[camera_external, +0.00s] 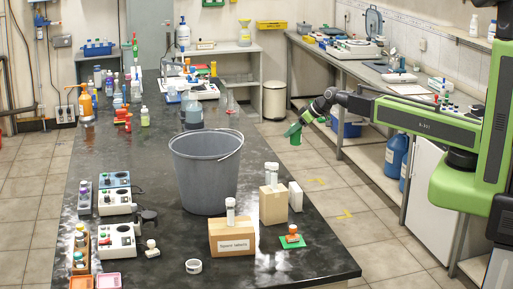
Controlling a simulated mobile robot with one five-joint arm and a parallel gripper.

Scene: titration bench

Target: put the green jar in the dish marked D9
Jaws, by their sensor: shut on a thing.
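My gripper (304,120) is at the end of my arm, reaching in from the right, and is shut on the green jar (293,133). The jar is tilted and held in the air, in the picture just right of the dark bench (330,236), with floor behind it. No D9 marking can be read.
A big grey bucket (206,175) stands mid-bench. Nearer are a labelled cardboard box (232,237), a second box (273,205) and a green pad (282,243) bearing an orange item. Instruments (117,242) line the left edge.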

